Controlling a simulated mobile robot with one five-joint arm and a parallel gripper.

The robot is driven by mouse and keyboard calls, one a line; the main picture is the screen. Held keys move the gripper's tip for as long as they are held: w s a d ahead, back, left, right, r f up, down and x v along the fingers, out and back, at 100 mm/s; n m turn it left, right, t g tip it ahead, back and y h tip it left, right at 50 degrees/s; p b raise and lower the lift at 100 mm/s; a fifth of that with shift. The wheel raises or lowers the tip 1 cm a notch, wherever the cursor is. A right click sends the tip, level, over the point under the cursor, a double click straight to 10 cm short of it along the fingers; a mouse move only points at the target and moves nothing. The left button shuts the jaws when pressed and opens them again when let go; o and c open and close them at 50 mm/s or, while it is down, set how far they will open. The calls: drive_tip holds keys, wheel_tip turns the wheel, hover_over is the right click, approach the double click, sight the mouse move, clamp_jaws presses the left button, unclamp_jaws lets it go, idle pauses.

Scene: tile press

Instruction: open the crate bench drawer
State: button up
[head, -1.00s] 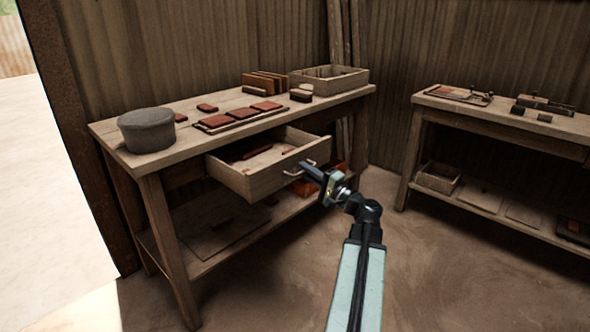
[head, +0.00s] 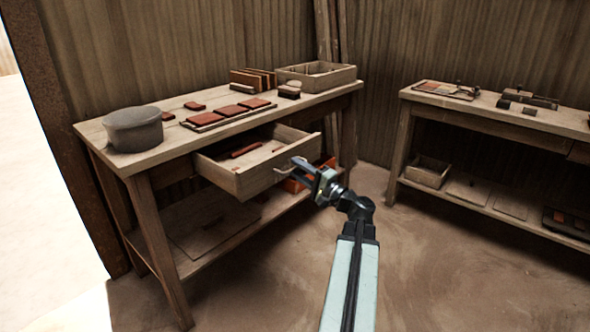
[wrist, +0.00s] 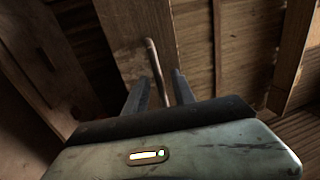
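The crate bench (head: 105,137) stands at the left in the head view. Its wooden drawer (head: 262,181) sticks well out from under the top, with a few reddish-brown pieces inside. The thin metal handle (head: 281,172) is on the drawer's front. My gripper (head: 294,166) is at the handle, in front of the drawer. In the wrist view the two fingers (wrist: 160,92) are apart, and the handle (wrist: 153,62) runs into the gap between them. I see space beside the handle; contact is not clear.
A grey round tub (head: 133,130), tiles (head: 229,110) and an open crate (head: 343,74) are on the bench top. Orange items (head: 296,184) lie below the drawer. A second bench (head: 490,119) stands to the right. The floor (head: 420,275) in front is clear.

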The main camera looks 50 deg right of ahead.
drive_tip(key=s+f+b, duration=0.1)
drive_tip(key=s, duration=0.6)
drive_tip(key=shift+f, duration=0.2)
